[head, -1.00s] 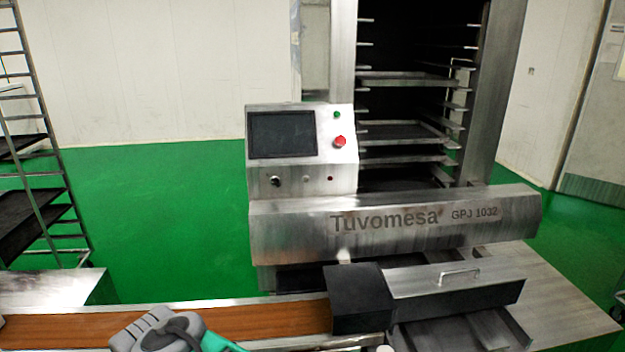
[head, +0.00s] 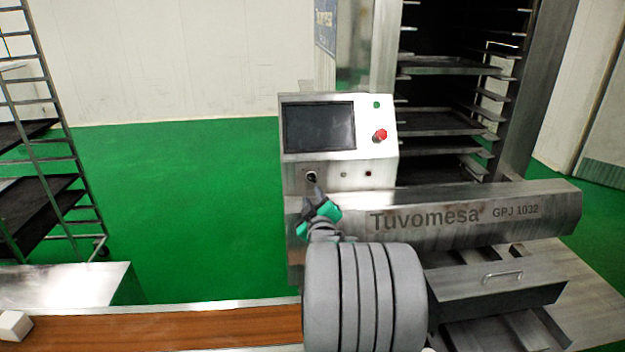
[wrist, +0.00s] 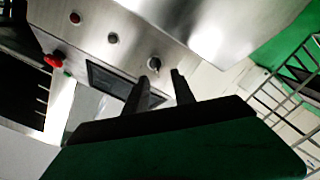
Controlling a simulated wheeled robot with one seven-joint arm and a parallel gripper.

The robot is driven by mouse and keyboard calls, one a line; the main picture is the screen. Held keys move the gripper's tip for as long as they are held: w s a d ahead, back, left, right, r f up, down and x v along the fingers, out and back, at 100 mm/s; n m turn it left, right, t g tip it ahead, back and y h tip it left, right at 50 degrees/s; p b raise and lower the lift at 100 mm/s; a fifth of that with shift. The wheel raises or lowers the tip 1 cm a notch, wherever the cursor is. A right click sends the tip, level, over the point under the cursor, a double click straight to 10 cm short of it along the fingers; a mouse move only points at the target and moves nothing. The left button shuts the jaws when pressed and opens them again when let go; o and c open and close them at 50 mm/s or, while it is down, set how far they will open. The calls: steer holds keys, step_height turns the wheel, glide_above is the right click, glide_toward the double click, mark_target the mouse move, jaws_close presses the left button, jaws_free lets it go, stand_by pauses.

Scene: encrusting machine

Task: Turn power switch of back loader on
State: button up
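The control panel (head: 300,165) of the machine has a small dark rotary switch (head: 311,176) at its lower left. In the wrist view the switch (wrist: 153,63) shows as a round knob on the metal face, which appears upside down there. My gripper (head: 316,188) is in front of the panel, its fingers reaching up close to the switch. In the wrist view my gripper (wrist: 160,75) is open, with its two dark fingers apart and the knob just beyond the gap, nearer the left finger. I cannot tell whether a finger touches it.
The panel also carries a dark screen (head: 319,127), a red emergency button (head: 380,135), a green light (head: 376,105) and two small controls beside the switch. The machine's label cover (head: 480,214) juts out to the right. A conveyor belt (head: 200,330) lies in front.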

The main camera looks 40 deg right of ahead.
mark_target(312, 179)
steer(key=x, duration=0.2)
steer(key=p+x, duration=0.1)
steer(key=x, duration=0.2)
steer(key=p+x, duration=0.1)
steer(key=x, duration=0.2)
steer(key=shift+s+d+r, duration=0.2)
steer(key=shift+r, duration=0.15)
jaws_close()
